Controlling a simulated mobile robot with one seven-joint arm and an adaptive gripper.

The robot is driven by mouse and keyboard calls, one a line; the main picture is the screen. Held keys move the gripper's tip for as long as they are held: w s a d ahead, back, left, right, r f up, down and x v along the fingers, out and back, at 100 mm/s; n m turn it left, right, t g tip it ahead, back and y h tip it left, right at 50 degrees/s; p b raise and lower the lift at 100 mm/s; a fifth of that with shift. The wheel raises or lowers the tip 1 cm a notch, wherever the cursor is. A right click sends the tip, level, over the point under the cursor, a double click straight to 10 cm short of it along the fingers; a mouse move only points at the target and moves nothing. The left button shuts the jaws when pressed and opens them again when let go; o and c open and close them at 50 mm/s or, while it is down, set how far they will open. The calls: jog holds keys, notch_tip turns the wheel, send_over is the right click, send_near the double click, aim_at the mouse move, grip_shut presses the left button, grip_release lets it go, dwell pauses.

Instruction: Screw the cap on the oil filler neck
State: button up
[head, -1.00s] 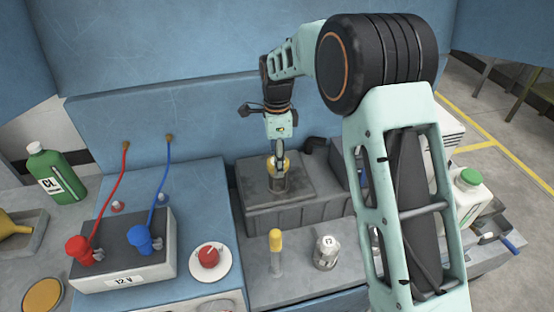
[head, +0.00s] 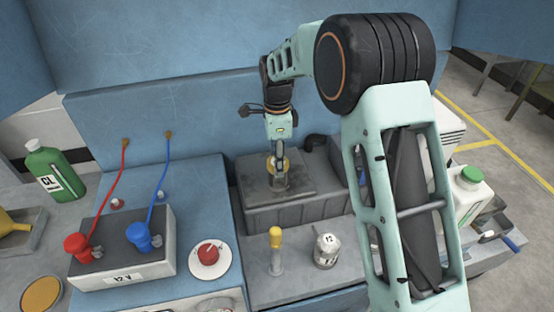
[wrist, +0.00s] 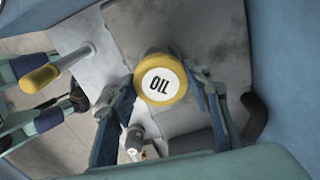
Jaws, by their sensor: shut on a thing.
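The yellow cap (wrist: 160,84) with a white face marked OIL is between the fingers of my gripper (wrist: 166,98) in the wrist view. In the head view my gripper (head: 280,160) points down over the grey engine block (head: 260,190), shut on the cap, whose yellow edge (head: 271,166) shows around the fingers. The filler neck (head: 279,183) stands upright on the block directly below the cap. The cap sits at the top of the neck; whether its threads are engaged is hidden.
A yellow-topped dipstick or tube (head: 275,238) and a small pale container marked 12 (head: 326,250) stand in front of the block. A battery (head: 125,250) with red and blue clamps and a red knob (head: 208,253) are left. A white jug with green lid (head: 470,178) stands right.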

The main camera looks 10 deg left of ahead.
jog(key=m, duration=0.4)
jog(key=shift+m+p, duration=0.35)
jog(key=shift+m, duration=0.05)
jog(key=shift+m, duration=0.4)
jog(key=m+p, duration=0.1)
jog(key=m, duration=0.2)
jog(key=shift+r, duration=0.1)
jog(key=shift+w+m, duration=0.1)
jog(key=shift+m, duration=0.8)
jog(key=shift+p, duration=0.35)
